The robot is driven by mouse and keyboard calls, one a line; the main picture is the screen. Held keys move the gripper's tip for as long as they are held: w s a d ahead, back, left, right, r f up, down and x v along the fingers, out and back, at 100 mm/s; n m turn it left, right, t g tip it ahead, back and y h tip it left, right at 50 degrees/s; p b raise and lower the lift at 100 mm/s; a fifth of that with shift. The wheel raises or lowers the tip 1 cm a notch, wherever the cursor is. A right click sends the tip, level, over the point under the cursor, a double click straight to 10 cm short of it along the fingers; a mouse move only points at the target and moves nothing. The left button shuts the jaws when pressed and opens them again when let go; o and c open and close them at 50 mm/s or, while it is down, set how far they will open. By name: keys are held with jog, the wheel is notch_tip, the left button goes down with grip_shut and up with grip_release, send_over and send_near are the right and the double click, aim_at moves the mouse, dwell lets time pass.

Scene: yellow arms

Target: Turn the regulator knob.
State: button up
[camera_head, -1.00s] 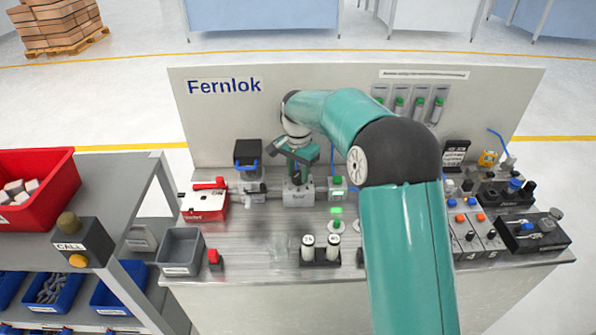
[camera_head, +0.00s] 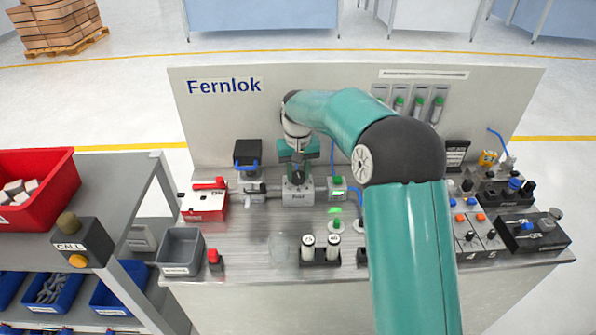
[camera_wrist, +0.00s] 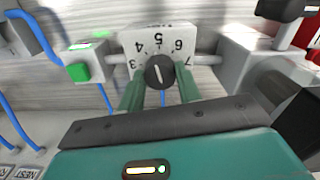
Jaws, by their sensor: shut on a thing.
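The regulator is a grey block (camera_head: 297,194) on the bench below the Fernlok panel, with pipes on both sides. In the wrist view its white dial plate (camera_wrist: 140,42) shows numbers from 3 to 7. The black knob (camera_wrist: 160,72) has a white pointer line directed roughly at the 5. My gripper (camera_wrist: 159,92) is shut on the knob, with one green finger on each side of it. In the head view my gripper (camera_head: 297,168) is directly above the block and hides most of the knob.
A box with a green button (camera_head: 338,184) stands just right of the regulator, with a blue hose. A red-and-white box (camera_head: 205,204) and a black-topped device (camera_head: 247,154) stand to the left. Two white cylinders (camera_head: 320,246) stand in front.

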aim_at(298, 174)
jog(key=n, duration=0.4)
jog(key=shift+n, duration=0.3)
jog(key=n, duration=0.4)
jog(key=shift+d, duration=0.1)
jog(key=o, duration=1)
jog(key=shift+r, duration=0.2)
notch_tip(298, 174, up, 14)
jog(key=shift+f, duration=0.25)
